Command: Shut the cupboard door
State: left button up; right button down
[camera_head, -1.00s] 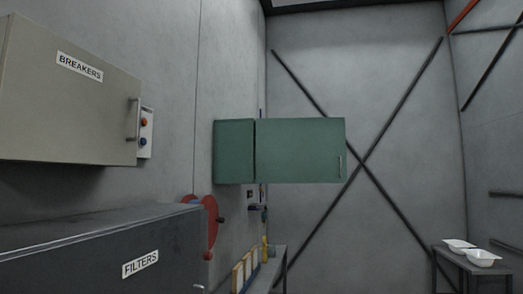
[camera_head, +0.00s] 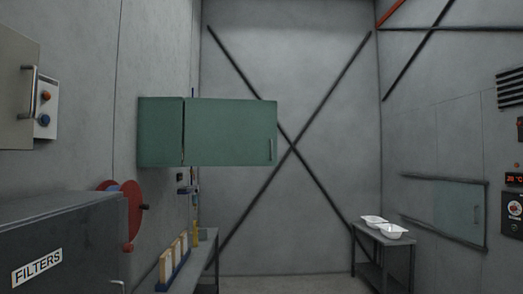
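A green wall cupboard (camera_head: 160,132) hangs on the left wall, ahead of me. Its green door (camera_head: 230,132) stands open, swung out from the wall and facing me, with a vertical handle (camera_head: 270,150) near its right edge. A dark gap runs between the cupboard body and the door. The inside of the cupboard is hidden. Neither of my grippers is in view.
A dark cabinet marked FILTERS (camera_head: 60,240) stands close on the left, below a beige box (camera_head: 18,90). A bench (camera_head: 207,262) with upright panels runs along the left wall. A table (camera_head: 385,243) with white shells (camera_head: 393,231) stands at the right. The floor between is clear.

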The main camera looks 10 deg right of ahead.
aim_at(224, 132)
jog(key=i+z, duration=0.45)
jog(key=i+j+z, duration=0.1)
jog(key=z, duration=0.3)
jog(key=i+j+z, duration=0.15)
jog(key=i+j, duration=0.2)
jog(key=i, duration=0.2)
jog(key=i+j+z, duration=0.2)
jog(key=i+j, duration=1.1)
jog(key=i+l+z, duration=0.05)
jog(key=i, duration=0.05)
